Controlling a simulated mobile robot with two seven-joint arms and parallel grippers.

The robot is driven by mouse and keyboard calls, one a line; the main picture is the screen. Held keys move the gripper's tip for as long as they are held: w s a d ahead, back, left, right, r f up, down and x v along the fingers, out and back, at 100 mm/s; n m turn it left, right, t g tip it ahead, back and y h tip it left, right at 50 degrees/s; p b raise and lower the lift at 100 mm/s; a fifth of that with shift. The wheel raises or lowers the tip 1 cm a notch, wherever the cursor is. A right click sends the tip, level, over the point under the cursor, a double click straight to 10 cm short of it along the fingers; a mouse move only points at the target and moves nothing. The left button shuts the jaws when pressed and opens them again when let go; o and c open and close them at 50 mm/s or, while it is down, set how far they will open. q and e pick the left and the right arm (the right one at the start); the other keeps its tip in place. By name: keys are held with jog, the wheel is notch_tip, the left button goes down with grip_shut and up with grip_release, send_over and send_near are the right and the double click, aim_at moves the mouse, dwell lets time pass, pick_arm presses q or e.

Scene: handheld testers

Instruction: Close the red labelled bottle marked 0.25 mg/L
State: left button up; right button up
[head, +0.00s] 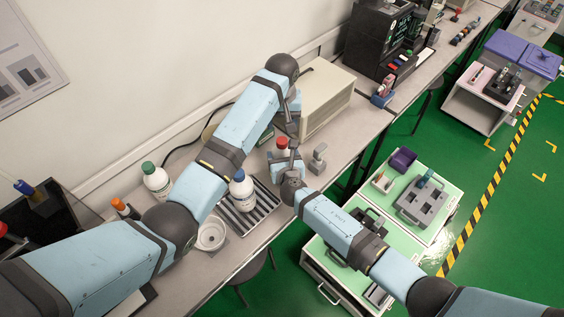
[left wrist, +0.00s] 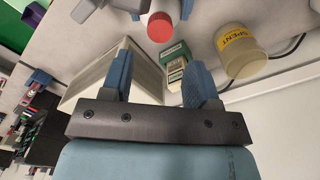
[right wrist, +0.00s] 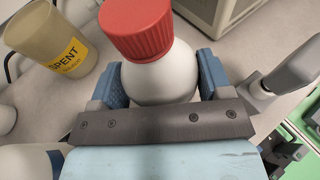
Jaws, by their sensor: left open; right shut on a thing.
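A white bottle with a red cap (right wrist: 148,60) stands between the fingers of my right gripper (right wrist: 158,78), which is shut on its body. The red cap sits on top of the bottle; I cannot tell how tightly. Its label is hidden. In the head view the red cap (head: 282,142) shows near the bench's front edge, just below my left gripper (head: 290,122). In the left wrist view the left gripper (left wrist: 161,68) is open and empty. The red cap (left wrist: 160,27) lies beyond its fingertips, roughly in line with the gap and apart from them.
A blue-capped bottle (head: 241,190) stands on a striped rack (head: 250,220), with a green-capped bottle (head: 156,181) to its left. A white dish (head: 212,233) is nearby. A beige device (head: 322,95) stands behind. A SPENT container (right wrist: 50,40) and a green-and-white box (left wrist: 174,66) are close by.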

aim_at(282, 140)
pick_arm(q)
notch_tip(282, 140, down, 8)
jog(key=shift+r, duration=0.2)
jog(key=shift+c, duration=0.2)
jog(key=c, duration=0.9)
jog(key=shift+m, duration=0.8)
jog(key=o, duration=1)
jog(key=shift+r, duration=2.3)
jog(key=shift+c, duration=0.3)
